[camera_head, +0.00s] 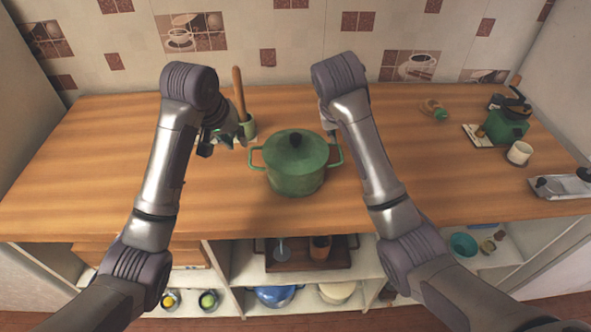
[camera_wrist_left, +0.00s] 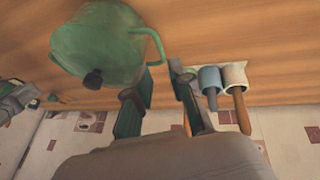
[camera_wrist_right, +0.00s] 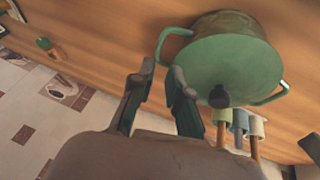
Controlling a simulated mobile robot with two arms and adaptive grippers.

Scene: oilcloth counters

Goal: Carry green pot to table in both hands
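The green pot (camera_head: 296,170) stands upright on the wooden counter, with its lid on and a dark knob on top. It has a loop handle on each side. My left gripper (camera_head: 224,146) is to the left of the pot, open and empty, apart from the left handle (camera_head: 256,158). In the left wrist view the fingers (camera_wrist_left: 160,85) are spread beside the handle (camera_wrist_left: 153,42). My right gripper is mostly hidden behind its arm in the head view. In the right wrist view its fingers (camera_wrist_right: 160,82) are open, close to the other handle (camera_wrist_right: 168,44), with nothing clearly between them.
Holders with wooden-handled utensils (camera_head: 248,125) stand behind the pot, near my left gripper. At the right are a green appliance (camera_head: 507,124), a white cup (camera_head: 519,153) and a metal tray (camera_head: 562,187). The counter's left part is clear. Shelves with dishes lie below.

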